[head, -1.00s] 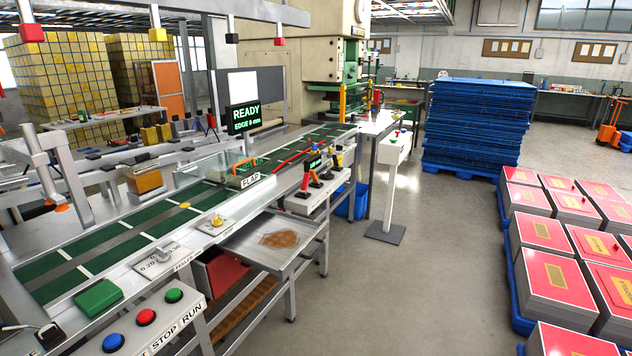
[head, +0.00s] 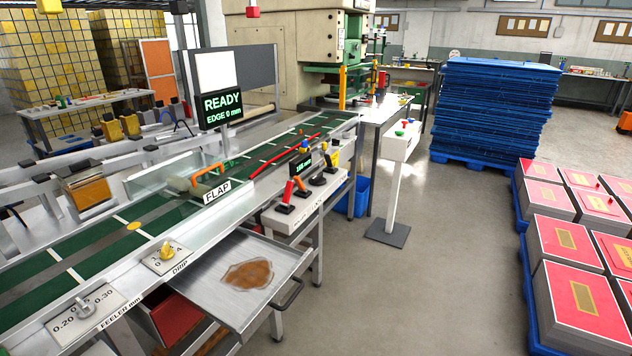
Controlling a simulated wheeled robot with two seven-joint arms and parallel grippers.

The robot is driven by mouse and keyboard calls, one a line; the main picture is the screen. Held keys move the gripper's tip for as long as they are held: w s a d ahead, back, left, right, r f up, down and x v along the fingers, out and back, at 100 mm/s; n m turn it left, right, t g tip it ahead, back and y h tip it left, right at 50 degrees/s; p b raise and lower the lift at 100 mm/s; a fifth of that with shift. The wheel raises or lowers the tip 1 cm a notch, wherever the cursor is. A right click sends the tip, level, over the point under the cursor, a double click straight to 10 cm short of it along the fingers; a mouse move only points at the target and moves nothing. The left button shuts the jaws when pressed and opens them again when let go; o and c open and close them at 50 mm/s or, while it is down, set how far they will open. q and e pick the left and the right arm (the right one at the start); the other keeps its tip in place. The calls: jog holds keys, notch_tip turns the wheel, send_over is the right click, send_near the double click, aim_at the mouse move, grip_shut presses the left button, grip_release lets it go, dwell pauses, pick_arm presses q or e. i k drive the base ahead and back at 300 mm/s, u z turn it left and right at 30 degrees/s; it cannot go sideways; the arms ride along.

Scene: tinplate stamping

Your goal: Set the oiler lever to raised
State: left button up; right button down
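A small white lever panel (head: 283,222) stands at the right side of the conveyor line, past the drip tray. It carries several short levers: a red-handled one (head: 288,191), an orange-handled one (head: 299,184) and a dark one (head: 318,179) beside a small green-lit display (head: 302,164). The panel's lettering is too small to read, so I cannot tell which lever is the oiler lever or how it is set. Neither of my grippers is in view.
A pulled-out metal tray (head: 225,303) with a brown stain juts into the floor space before the panel. A white pedestal (head: 400,143) stands beyond it. Red-topped stacks (head: 570,250) and blue pallets (head: 490,110) stand right. The grey floor between is clear.

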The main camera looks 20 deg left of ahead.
aim_at(286, 201)
jog(key=u, duration=0.25)
jog(key=i, duration=0.75)
jog(key=u, duration=0.95)
jog(key=i, duration=0.5)
jog(key=u, duration=0.45)
